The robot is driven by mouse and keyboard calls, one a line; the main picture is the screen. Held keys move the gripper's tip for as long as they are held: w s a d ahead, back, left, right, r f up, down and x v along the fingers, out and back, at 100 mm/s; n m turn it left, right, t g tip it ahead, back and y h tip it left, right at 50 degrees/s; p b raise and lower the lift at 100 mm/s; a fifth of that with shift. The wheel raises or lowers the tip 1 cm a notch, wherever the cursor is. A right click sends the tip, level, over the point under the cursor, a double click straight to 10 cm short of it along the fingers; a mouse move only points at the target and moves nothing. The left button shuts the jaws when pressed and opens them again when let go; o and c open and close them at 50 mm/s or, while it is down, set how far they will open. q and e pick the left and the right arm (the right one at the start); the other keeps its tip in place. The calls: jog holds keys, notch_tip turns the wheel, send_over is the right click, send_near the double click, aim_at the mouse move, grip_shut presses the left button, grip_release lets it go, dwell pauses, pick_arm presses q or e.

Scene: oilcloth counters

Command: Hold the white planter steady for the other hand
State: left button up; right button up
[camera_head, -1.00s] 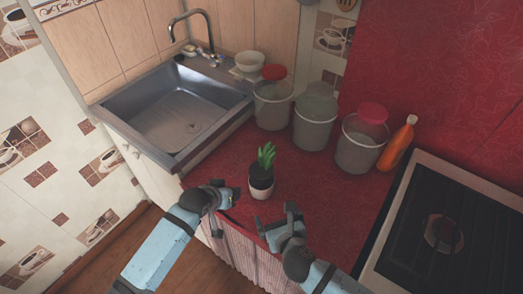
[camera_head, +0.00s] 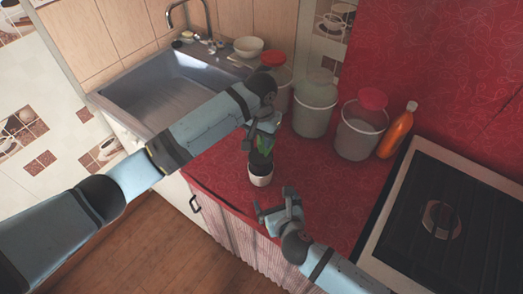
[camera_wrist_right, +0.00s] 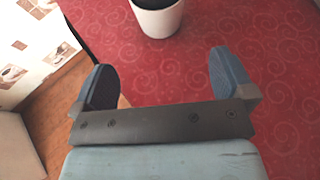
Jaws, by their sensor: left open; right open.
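The white planter (camera_head: 260,180) stands upright on the red counter, with dark soil and a green plant (camera_head: 262,158) in it. My left gripper (camera_head: 262,132) is open above the planter, at the top of the plant, and partly hides the leaves. My right gripper (camera_head: 275,203) is open and empty on the near side of the planter, apart from it. In the right wrist view, the lower part of the planter (camera_wrist_right: 158,20) shows at the top edge, ahead of the open right fingers (camera_wrist_right: 164,78).
Several grey buckets (camera_head: 313,112), with red lids on two, stand behind the planter beside an orange bottle (camera_head: 396,134). A black stove (camera_head: 445,215) is at right, a metal sink (camera_head: 160,95) at left. The counter's red cloth (camera_head: 335,190) is clear right of the planter.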

aim_at(265, 180)
jog(key=x, duration=1.3)
jog(key=shift+w+f, duration=0.1)
jog(key=shift+w, duration=0.1)
jog(key=c, duration=0.8)
